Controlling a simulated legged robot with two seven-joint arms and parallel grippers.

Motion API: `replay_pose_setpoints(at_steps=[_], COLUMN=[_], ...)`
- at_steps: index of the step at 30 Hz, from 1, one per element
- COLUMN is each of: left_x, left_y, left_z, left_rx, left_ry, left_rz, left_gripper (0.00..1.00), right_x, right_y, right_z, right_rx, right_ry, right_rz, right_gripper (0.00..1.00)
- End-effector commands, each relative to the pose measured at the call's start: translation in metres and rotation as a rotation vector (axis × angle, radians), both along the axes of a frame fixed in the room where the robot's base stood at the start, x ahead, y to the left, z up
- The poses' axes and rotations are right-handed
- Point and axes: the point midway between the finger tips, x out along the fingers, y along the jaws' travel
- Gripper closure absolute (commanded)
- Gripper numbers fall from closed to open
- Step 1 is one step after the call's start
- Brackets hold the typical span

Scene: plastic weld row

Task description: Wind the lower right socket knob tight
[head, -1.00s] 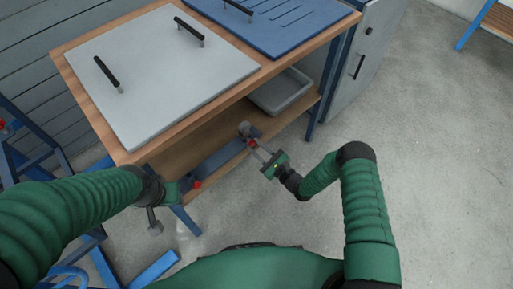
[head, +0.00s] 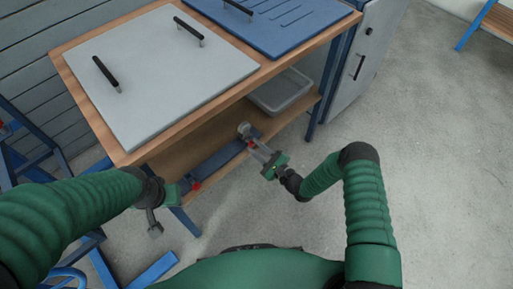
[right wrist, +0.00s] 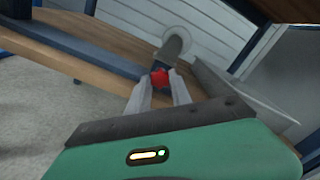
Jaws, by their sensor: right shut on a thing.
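The lower right socket knob is red (right wrist: 159,78) and sits between my right gripper's fingers in the right wrist view. My right gripper (head: 256,148) is shut on it, at the front of the bench's lower shelf. A grey cylindrical socket (right wrist: 172,49) with a pale round end rises just behind the knob; it also shows in the head view (head: 244,129). A second red knob (head: 195,185) is at the left end of the blue rail (head: 220,160). My left gripper (head: 155,228) hangs near that end, apart from the knob; its fingers are too small to read.
The workbench (head: 150,153) has a grey panel (head: 160,75) and a blue panel (head: 275,18) with black handles on top. A grey tray (head: 282,93) stands on the lower shelf. A grey cabinet (head: 362,60) is at the right.

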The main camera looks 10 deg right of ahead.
Motion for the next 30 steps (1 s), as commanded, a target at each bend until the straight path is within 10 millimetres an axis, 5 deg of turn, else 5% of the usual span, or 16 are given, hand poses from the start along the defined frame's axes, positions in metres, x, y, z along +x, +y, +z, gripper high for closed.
replay_pose_setpoints(at_steps=[2, 3, 7, 21, 30], left_x=[0.000, 0.000, 0.000, 0.000, 0.000], left_y=[0.000, 0.000, 0.000, 0.000, 0.000], left_z=[0.000, 0.000, 0.000, 0.001, 0.011], left_rx=[0.000, 0.000, 0.000, 0.000, 0.000], left_ry=[0.000, 0.000, 0.000, 0.000, 0.000], left_rz=[0.000, 0.000, 0.000, 0.000, 0.000], left_gripper=[0.65, 0.65, 0.65, 0.65, 0.65], right_x=[-0.001, -0.001, -0.001, -0.001, -0.001], right_y=[0.002, 0.002, 0.002, 0.000, 0.001], right_z=[0.001, 0.001, 0.000, -0.001, 0.001], right_rx=[0.002, 0.003, 0.002, 0.021, 0.321], right_ry=[-0.002, 0.000, 0.000, 0.019, 0.237], right_rz=[0.005, 0.005, 0.003, 0.001, 0.002], right_gripper=[1.00, 0.69, 0.52, 0.52, 0.52])
